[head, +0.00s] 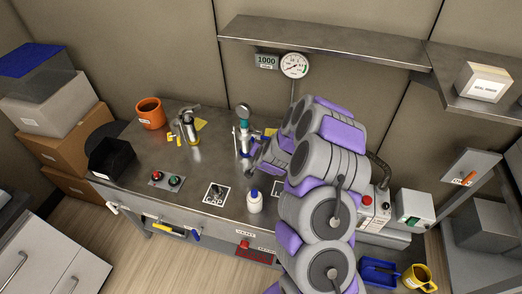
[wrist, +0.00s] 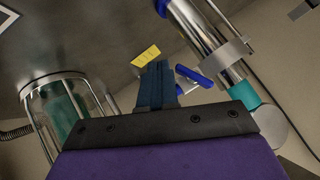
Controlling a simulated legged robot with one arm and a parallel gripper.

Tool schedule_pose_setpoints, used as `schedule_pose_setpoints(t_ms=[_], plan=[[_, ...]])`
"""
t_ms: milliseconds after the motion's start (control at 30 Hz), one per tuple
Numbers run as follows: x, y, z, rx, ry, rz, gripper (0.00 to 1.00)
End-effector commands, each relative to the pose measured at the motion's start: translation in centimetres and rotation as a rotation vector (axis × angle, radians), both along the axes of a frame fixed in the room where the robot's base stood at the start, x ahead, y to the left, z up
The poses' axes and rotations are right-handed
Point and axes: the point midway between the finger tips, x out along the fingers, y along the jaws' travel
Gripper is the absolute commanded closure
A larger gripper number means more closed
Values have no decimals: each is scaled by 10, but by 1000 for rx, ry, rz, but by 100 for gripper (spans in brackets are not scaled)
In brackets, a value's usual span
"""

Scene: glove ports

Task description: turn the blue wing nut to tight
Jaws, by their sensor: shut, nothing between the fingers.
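The blue wing nut (wrist: 193,76) shows in the wrist view as a long blue piece beside a shiny metal cylinder with a teal band. In the head view the upright metal fitting (head: 244,140) with a teal top stands on the bench, left of my arm; its blue part is too small to make out clearly. My gripper (wrist: 157,84) is shut and empty. Its fingertips are close to the blue piece in the wrist view, just left of it; I cannot tell whether they touch. In the head view my arm partly hides the gripper.
A similar fitting (head: 188,127) with yellow parts and an orange pot (head: 151,113) stand farther left. A white bottle (head: 254,202) stands near the front edge. A gauge (head: 294,65) hangs under the shelf (head: 330,43). A clear-walled cylinder (wrist: 62,105) is left of my gripper.

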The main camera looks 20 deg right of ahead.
Motion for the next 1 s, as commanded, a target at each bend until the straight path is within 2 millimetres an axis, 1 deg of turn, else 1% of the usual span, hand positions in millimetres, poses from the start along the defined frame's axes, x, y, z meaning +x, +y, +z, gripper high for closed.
schedule_pose_setpoints(t_ms=[667,1000], plan=[[0,0,1,0,0,0,100],[0,0,15,0,0,0,100]])
